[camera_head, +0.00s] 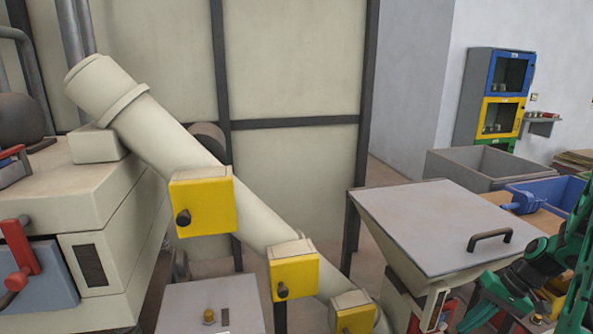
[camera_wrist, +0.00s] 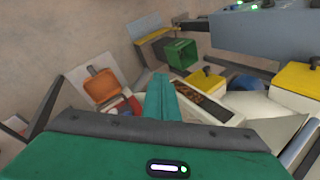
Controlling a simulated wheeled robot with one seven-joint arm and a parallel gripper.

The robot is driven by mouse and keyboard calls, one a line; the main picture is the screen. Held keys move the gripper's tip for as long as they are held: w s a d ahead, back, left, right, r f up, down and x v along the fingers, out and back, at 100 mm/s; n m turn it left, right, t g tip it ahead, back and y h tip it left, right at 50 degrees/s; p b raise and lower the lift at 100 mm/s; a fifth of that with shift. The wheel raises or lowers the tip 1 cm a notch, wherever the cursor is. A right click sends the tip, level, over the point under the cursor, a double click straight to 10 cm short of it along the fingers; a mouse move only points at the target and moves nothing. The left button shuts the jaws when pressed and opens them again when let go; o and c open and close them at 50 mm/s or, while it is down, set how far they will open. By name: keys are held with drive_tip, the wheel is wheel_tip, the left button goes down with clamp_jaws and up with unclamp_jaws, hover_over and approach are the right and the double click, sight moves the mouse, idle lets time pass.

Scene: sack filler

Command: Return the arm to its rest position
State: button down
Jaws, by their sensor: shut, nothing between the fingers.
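My gripper (camera_wrist: 162,80) shows in the wrist view as green fingers pressed together, with nothing between them. It points over a cluttered area with no thing visibly touching it. In the head view my green and black arm (camera_head: 575,250) is folded at the lower right edge, beside the grey-lidded hopper (camera_head: 440,215). Its lower part is cut off by the frame, and I cannot make out the fingertips there.
A slanted cream pipe (camera_head: 190,150) with yellow boxes (camera_head: 203,203) crosses the left and middle. A grey bin (camera_head: 475,168) and a blue bin (camera_head: 550,190) stand behind the arm. The wrist view shows a green bin (camera_wrist: 181,53) and an orange object (camera_wrist: 102,87).

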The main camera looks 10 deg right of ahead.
drive_tip(key=s+a+r+m+h, duration=0.1)
drive_tip(key=s+a+r+h, duration=0.1)
drive_tip(key=s+a+r, duration=0.3)
drive_tip(key=s+a+r+g+h, duration=0.1)
drive_tip(key=s+a+r+h, duration=0.2)
drive_tip(key=s+r, duration=1)
drive_tip(key=shift+a+r+m+g, duration=0.3)
drive_tip(key=shift+a+r+m, duration=0.1)
drive_tip(key=shift+a, duration=0.75)
